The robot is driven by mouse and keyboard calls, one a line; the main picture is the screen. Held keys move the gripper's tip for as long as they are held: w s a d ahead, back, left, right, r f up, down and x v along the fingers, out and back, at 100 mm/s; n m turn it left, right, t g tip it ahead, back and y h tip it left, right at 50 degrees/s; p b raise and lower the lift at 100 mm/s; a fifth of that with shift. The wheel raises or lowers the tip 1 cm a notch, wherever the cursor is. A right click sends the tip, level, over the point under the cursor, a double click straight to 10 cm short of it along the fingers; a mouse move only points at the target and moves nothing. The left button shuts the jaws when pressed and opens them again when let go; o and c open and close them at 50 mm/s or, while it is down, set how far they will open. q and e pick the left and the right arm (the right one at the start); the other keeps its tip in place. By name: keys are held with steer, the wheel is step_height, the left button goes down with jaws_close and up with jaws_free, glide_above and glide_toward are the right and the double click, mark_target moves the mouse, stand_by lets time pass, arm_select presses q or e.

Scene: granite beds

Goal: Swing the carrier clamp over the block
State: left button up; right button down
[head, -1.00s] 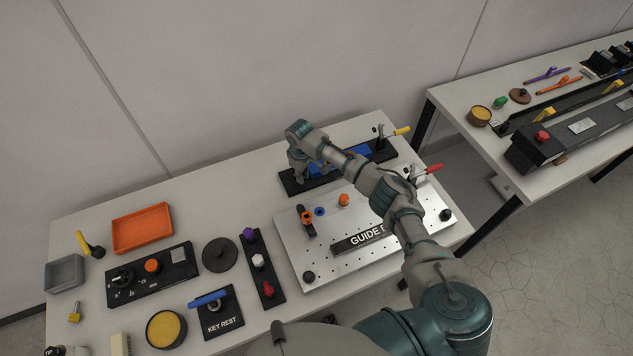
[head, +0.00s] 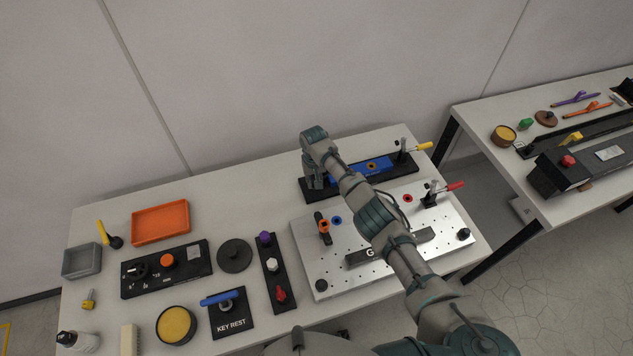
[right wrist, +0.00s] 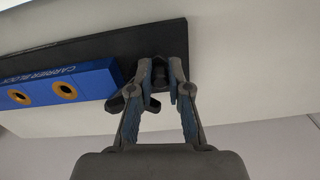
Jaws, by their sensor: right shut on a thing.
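The blue carrier block (head: 378,165) lies on a long black base (head: 405,168) at the back of the table. It also shows in the right wrist view (right wrist: 85,82), with its lettering and two orange-ringed holes. My right gripper (head: 313,182) is at the left end of the base. In the right wrist view my right gripper (right wrist: 162,88) is shut on the dark carrier clamp (right wrist: 130,100). The clamp's arm points left, close to the block's near corner; I cannot tell whether it overlaps the block. My left gripper is not in view.
A silver guide plate (head: 335,270) with holes and a red-handled clamp (head: 437,192) lies in front of the base. A yellow-handled clamp (head: 410,150) stands at the base's right end. An orange tray (head: 160,222) is at the left. The table's back-left is clear.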

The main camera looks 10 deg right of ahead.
steer(key=shift+w+a+r, duration=0.1)
steer(key=shift+w+r, duration=0.2)
steer(key=shift+r, duration=0.05)
steer(key=c, duration=1.2)
jaws_free()
steer(key=shift+c, duration=0.2)
steer(key=shift+o, duration=0.6)
steer(key=shift+f, duration=0.1)
steer(key=shift+s+f, duration=0.1)
step_height(320, 180, up, 12)
